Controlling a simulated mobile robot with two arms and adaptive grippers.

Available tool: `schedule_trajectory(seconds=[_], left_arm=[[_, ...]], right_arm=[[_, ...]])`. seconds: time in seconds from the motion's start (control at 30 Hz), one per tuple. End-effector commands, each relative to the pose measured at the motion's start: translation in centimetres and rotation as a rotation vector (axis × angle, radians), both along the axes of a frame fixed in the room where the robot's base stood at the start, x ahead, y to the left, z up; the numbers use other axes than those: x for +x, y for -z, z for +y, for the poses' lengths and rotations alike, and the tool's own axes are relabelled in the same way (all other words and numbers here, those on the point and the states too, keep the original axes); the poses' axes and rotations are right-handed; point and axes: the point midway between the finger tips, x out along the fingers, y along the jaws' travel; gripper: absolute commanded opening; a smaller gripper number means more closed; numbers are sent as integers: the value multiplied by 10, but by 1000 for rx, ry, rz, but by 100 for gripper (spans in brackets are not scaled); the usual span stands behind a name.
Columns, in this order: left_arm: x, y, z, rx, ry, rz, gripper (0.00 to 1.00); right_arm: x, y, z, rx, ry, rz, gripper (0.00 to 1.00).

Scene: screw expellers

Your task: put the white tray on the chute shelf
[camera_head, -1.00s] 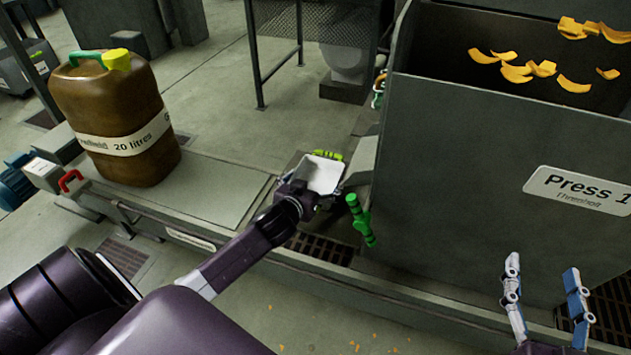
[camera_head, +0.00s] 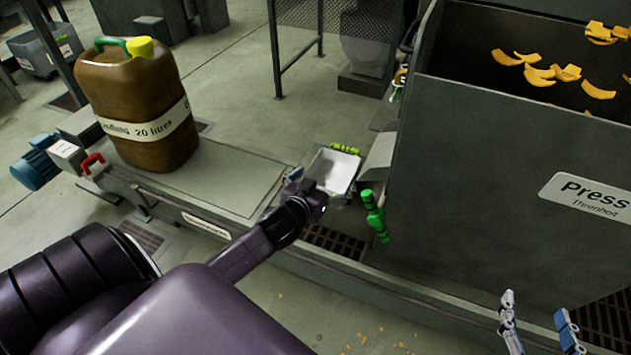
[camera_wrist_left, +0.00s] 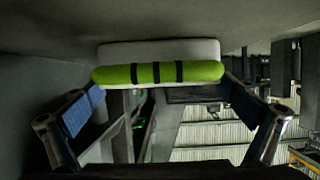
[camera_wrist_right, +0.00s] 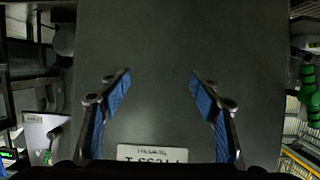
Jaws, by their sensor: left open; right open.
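The white tray (camera_head: 334,172) is below the grey chute (camera_head: 379,158) on the side of the press. Its bright lime-green grip (camera_head: 345,149) shows at its far edge. In the left wrist view the lime grip (camera_wrist_left: 158,73), with dark bands, spans the space just ahead of my left gripper (camera_wrist_left: 162,92), and the pale tray (camera_wrist_left: 160,49) is behind it. My left gripper's fingers are open, apart from the grip's ends or barely beside them; I cannot tell which. What the tray rests on is hidden. My right gripper (camera_head: 537,310) is open and empty before the press wall.
A brown 20-litre jug (camera_head: 140,108) stands on the platform (camera_head: 232,178) at left. The press hopper (camera_head: 500,170) fills the right side. A dark green handle (camera_head: 375,214) sticks out in front of the chute. A floor grate (camera_head: 335,243) lies below.

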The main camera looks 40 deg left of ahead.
Motion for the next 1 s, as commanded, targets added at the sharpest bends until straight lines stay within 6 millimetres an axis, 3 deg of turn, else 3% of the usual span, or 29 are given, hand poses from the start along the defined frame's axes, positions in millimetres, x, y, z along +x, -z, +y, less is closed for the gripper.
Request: schedule_trajectory(seconds=[0.4, 0.73, 0.87, 1.0], left_arm=[[-50, -22, -12, -1, -1, 2, 100], [-72, -28, -21, -2, 3, 12, 100], [-95, -18, -55, -3, 45, 106, 100], [-136, -7, -116, -1, 168, 270, 100]], right_arm=[[-49, 67, -22, -85, 26, 361, 57], [-75, 89, -31, -115, 35, 498, 57], [-77, 91, -32, -115, 35, 505, 57], [-77, 91, -32, -116, 35, 504, 57]])
